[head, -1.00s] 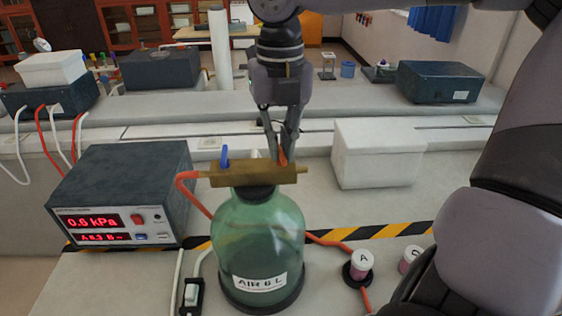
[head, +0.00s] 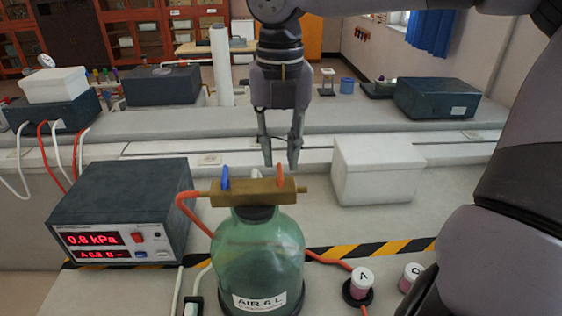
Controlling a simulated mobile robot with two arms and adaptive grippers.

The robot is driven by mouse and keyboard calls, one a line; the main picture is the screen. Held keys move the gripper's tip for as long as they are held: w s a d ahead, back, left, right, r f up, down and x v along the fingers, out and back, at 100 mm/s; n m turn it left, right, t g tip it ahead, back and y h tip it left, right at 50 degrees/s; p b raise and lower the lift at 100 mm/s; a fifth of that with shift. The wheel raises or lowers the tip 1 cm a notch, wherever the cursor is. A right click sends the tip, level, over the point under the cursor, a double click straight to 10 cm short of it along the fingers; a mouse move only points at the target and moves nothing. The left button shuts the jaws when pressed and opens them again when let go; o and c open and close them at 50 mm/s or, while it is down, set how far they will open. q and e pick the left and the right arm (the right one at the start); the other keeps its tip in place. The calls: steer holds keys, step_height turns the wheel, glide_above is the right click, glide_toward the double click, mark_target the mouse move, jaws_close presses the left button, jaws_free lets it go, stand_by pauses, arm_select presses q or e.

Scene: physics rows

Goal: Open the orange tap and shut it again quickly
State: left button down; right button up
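The orange tap (head: 281,175) stands upright at the right end of a brass manifold (head: 255,192), which sits on the neck of a green glass bottle (head: 258,250) labelled AIR 6 L. A blue tap (head: 225,177) stands upright near the manifold's left end. My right gripper (head: 280,163) points down just above and behind the orange tap. Its two fingers are apart with nothing between them, and it looks clear of the tap. My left gripper is not in view.
A pressure readout box (head: 125,210) stands left of the bottle with a red lit display. A white box (head: 375,170) stands to the right. Small pink-filled vials (head: 361,283) stand at front right. An orange hose (head: 190,205) runs from the manifold.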

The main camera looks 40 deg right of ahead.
step_height(320, 180, up, 6)
steer(key=p, duration=0.3)
steer(key=shift+p, duration=0.4)
steer(key=s+a+r+b, duration=0.2)
steer(key=s+a, duration=0.6)
steer(key=s, duration=0.2)
steer(key=shift+a, duration=0.2)
steer(key=shift+c, duration=0.2)
jaws_close()
stand_by(1.0)
